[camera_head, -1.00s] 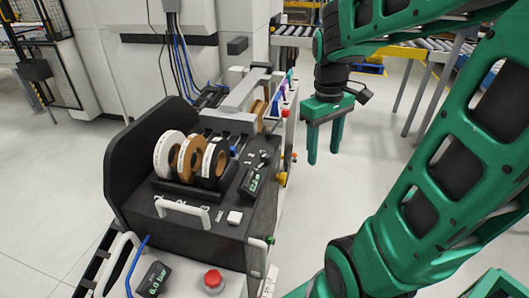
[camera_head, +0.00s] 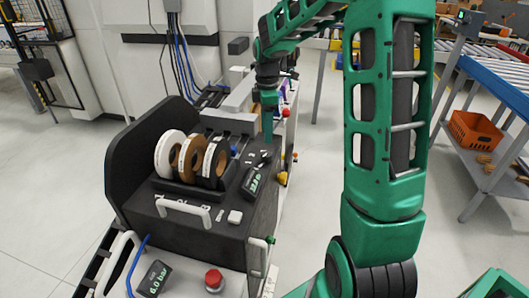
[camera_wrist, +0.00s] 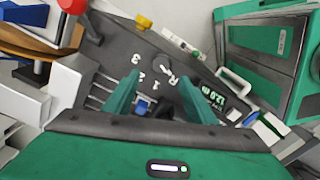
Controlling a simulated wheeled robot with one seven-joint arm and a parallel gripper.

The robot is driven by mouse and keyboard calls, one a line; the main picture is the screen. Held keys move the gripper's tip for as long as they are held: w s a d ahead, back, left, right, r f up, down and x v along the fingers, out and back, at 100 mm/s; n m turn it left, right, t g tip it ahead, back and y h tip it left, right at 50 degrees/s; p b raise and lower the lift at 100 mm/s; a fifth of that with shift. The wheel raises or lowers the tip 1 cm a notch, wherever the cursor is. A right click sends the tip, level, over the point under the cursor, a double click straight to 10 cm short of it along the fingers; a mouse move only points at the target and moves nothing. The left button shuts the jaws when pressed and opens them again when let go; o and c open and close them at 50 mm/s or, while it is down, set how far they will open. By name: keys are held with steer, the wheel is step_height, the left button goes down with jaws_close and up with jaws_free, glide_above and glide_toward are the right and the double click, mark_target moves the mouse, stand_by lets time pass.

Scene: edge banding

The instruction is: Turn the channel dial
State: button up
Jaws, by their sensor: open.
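The machine's dark control panel (camera_head: 235,185) holds small dark knobs near white markings; in the wrist view, the digits 1, 2 and 3 show on the panel (camera_wrist: 120,75). A dark round knob (camera_wrist: 163,110) shows between my fingers close to the digits, and I cannot tell for certain that it is the channel dial. My gripper (camera_head: 268,130) points down over the back right part of the panel. In the wrist view, my gripper (camera_wrist: 158,77) has its two green fingers apart with nothing held between them. Contact with the panel cannot be told.
Banding rolls (camera_head: 192,157) stand left of the knobs, beside a tall black guard (camera_head: 135,160). A digital display (camera_head: 254,180) and a white handle (camera_head: 184,210) are in front. A red ball-topped lever (camera_wrist: 72,6) stands near the panel's edge. A red button (camera_head: 213,279) is nearer.

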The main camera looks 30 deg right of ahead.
mark_target(266, 154)
step_height(266, 154, down, 10)
steer(key=shift+r, duration=0.25)
steer(key=c, duration=1)
